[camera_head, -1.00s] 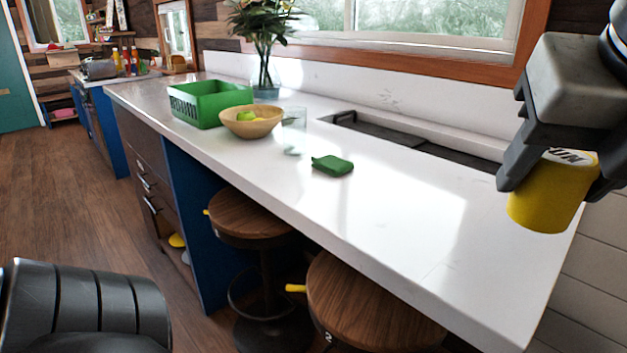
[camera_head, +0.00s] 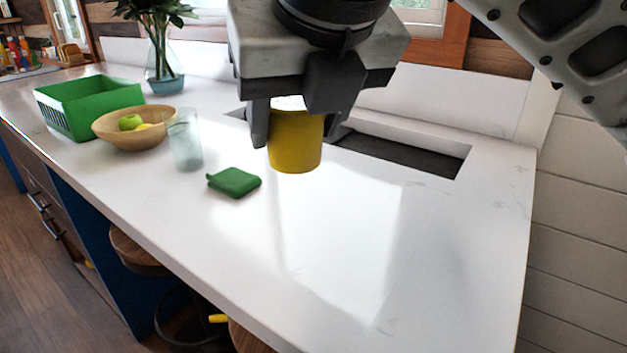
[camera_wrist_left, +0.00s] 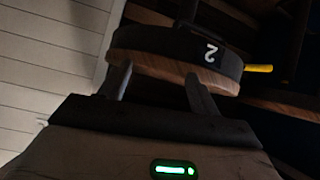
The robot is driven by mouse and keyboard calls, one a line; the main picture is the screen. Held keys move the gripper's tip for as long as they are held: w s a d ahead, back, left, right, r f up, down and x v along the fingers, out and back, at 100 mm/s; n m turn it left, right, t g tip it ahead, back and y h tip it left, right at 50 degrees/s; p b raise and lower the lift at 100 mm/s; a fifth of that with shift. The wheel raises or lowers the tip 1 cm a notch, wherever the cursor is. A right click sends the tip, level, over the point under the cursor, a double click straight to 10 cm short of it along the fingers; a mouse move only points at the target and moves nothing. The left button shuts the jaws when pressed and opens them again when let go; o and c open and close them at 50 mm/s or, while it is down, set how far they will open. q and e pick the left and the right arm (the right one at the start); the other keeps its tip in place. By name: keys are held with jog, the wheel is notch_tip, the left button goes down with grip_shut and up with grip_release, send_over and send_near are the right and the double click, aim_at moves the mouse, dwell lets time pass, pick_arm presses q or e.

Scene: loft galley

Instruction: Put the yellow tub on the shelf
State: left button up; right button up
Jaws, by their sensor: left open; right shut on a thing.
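The yellow tub (camera_head: 295,148) is in the head view, upright, with a pale top edge partly hidden by my gripper. My right gripper (camera_head: 298,118) is shut on the tub from above, with a finger on each side. The tub appears in front of the white counter; how far it is above the surface is hard to tell. My left gripper (camera_wrist_left: 158,82) shows only in the left wrist view, open and empty, with a wooden stool seat just beyond its fingers. No shelf can be made out clearly now.
On the white counter (camera_head: 330,245) stand a green basket (camera_head: 75,115), a wooden bowl (camera_head: 125,138) with fruit, a clear glass (camera_head: 185,145), a vase (camera_head: 164,70) and a green pouch-like item (camera_head: 234,182). A dark sink recess (camera_head: 405,155) lies behind. The counter's front right is clear. A stool (camera_wrist_left: 170,70) is near my left gripper.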

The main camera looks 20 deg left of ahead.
jog(key=w+f+p, duration=0.1)
jog(key=w+f, duration=0.1)
jog(key=w, duration=0.2)
jog(key=w+a+f+p, duration=0.1)
jog(key=w+f, duration=0.2)
jog(key=w, duration=0.1)
jog(key=w+f+p, duration=0.1)
jog(key=w+f, duration=0.2)
jog(key=w, duration=0.1)
jog(key=shift+a+p, duration=0.25)
jog(key=shift+p, duration=0.15)
jog(key=shift+w+f, duration=0.55)
jog(key=shift+f, duration=0.15)
notch_tip(320, 180, down, 3)
jog(key=shift+r+p, duration=0.15)
jog(key=shift+p, duration=0.2)
jog(key=shift+f, duration=0.25)
pick_arm(q)
jog(key=shift+s+a+r+g, duration=0.3)
jog(key=shift+s+a+r, duration=0.15)
jog(key=shift+r, duration=0.25)
